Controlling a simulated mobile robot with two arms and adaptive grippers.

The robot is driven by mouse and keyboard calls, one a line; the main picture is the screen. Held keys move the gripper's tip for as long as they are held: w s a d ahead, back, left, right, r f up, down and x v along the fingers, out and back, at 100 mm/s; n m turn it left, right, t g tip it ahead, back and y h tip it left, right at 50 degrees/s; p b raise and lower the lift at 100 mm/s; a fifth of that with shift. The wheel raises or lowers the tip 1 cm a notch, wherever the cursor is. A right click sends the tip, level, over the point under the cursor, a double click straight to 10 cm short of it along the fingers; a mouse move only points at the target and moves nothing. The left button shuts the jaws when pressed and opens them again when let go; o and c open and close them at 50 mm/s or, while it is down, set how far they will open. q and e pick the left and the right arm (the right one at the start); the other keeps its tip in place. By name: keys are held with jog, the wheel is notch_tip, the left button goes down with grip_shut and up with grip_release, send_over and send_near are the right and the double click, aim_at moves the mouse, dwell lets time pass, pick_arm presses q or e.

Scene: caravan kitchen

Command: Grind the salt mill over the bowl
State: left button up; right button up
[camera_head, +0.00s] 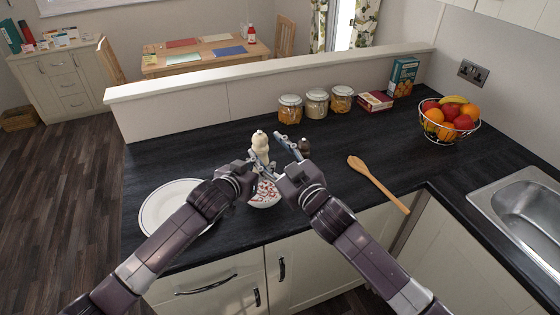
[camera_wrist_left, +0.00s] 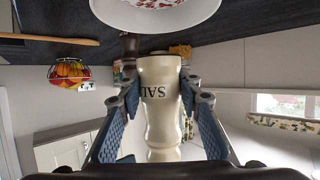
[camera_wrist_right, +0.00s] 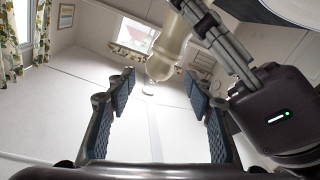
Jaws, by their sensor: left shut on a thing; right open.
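The cream salt mill (camera_head: 260,142) is held above the patterned bowl (camera_head: 264,196), clear of the counter, and looks roughly upright. My left gripper (camera_head: 260,161) is shut on its body; in the left wrist view the mill (camera_wrist_left: 160,110) shows dark lettering between the fingers. The white bowl's rim and red pattern (camera_wrist_left: 155,12) show there too. My right gripper (camera_head: 289,148) is open and empty, just right of the mill. In the right wrist view the mill's rounded end (camera_wrist_right: 165,58) lies near the gap between its open fingers (camera_wrist_right: 160,85). Arms partly hide the bowl.
A dark mill (camera_head: 305,147) stands just beyond my right gripper. A white plate (camera_head: 152,218) lies left, partly under my left arm. A wooden spoon (camera_head: 378,184) lies to the right. Jars (camera_head: 316,103), a fruit basket (camera_head: 449,137) and the sink (camera_head: 520,205) are further off.

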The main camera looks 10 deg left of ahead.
aim_at(267, 142)
jog(key=v, duration=0.6)
jog(key=shift+s, duration=0.15)
jog(key=shift+d, duration=0.1)
notch_tip(267, 142, up, 7)
dwell(0.5)
dwell(0.4)
jog(key=w+d+f+n+g+y, duration=0.3)
jog(key=w+f+n+g+y, duration=0.25)
jog(key=f+g, duration=0.2)
jog(key=shift+n+h, duration=0.25)
jog(key=x, duration=1.1)
jog(key=shift+a, duration=0.1)
